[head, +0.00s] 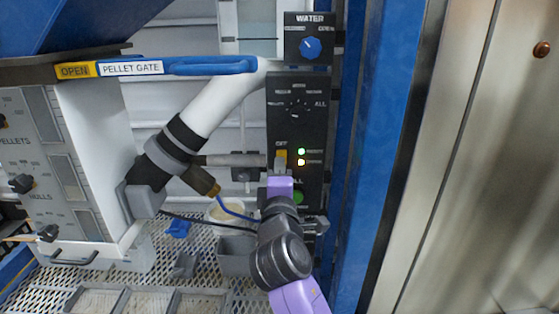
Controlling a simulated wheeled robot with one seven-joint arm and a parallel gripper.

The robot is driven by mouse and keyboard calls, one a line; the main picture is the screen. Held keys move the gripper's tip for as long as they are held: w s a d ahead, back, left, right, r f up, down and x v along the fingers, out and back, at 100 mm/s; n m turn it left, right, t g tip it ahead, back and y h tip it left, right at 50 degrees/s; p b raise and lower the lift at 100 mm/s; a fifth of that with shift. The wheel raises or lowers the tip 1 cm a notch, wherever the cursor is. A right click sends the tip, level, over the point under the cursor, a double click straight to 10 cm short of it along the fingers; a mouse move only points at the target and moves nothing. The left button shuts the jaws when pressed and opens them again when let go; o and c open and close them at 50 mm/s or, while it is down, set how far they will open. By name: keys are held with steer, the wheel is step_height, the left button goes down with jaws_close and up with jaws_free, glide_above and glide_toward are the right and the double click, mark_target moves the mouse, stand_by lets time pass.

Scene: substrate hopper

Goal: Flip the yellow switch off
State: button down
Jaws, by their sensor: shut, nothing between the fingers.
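The yellow switch (281,155) is on the black control panel (297,132), just under an "OFF" label. A green light (301,151) and an amber light (301,162) glow to its right. My gripper (280,168) is shut and empty, at the lower part of the switch. It overlaps the switch in the picture, and I cannot tell whether they touch. My arm comes up from below and hides the lower left part of the panel. The switch's exact tilt is hard to make out.
A black selector knob (298,108) and a blue water knob (310,47) are above the switch. A green button (298,197) is below it. A white pipe (215,105) and the blue pellet gate handle (210,66) are to the left. A blue post (375,130) stands right.

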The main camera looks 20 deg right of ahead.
steer(key=shift+x, duration=1.15)
